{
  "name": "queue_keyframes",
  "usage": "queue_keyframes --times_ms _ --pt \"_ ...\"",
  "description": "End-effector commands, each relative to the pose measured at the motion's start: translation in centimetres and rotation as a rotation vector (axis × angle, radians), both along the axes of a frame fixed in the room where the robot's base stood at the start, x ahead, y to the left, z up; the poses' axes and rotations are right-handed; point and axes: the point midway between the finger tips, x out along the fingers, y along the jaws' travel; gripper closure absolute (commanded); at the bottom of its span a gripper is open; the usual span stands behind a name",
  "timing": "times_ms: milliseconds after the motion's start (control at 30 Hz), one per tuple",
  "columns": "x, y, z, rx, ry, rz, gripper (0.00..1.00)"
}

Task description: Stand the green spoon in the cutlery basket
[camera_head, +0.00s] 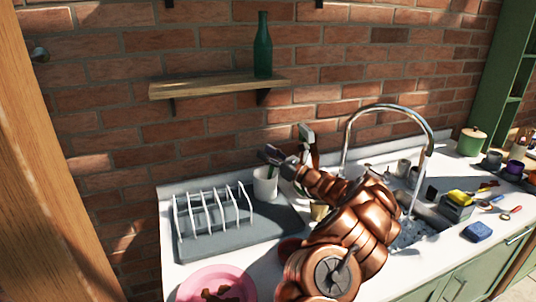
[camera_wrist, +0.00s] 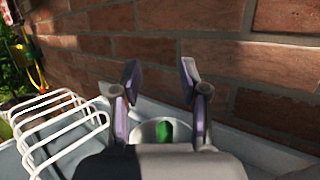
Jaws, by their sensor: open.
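A white cup-shaped holder (camera_head: 264,186), which looks like the cutlery basket, stands on the grey drainer beside the dish rack. Its pale rim also shows in the wrist view (camera_wrist: 143,131), low between my fingers. A green piece (camera_wrist: 164,131), likely the green spoon, shows inside the rim. In the head view a bit of green shows at the holder's top, just below my gripper. My gripper (camera_head: 270,153) is over the holder. In the wrist view its two fingers (camera_wrist: 160,80) are spread apart with nothing between the tips. The spoon's lower part is hidden.
A white wire dish rack (camera_head: 212,210) stands left of the holder. The brick wall (camera_head: 200,130) is close behind. A tall curved tap (camera_head: 385,106) and the sink are to the right. A pink plate (camera_head: 200,285) is at the front. A wooden shelf (camera_head: 215,88) holds a green bottle (camera_head: 262,50).

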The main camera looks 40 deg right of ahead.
Motion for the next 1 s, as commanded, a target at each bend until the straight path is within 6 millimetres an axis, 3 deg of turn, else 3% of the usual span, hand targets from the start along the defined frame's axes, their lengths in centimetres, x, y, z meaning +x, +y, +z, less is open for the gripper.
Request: queue_keyframes --times_ms 233,700,1000 --pt "-1.2 -0.6 -0.3 0.001 -0.001 -0.003 0.56" --pt "-9.3 -3.8 -0.2 0.002 -0.004 -0.002 0.56" --pt "-12.0 -4.9 -0.3 0.000 0.000 -0.001 0.56"
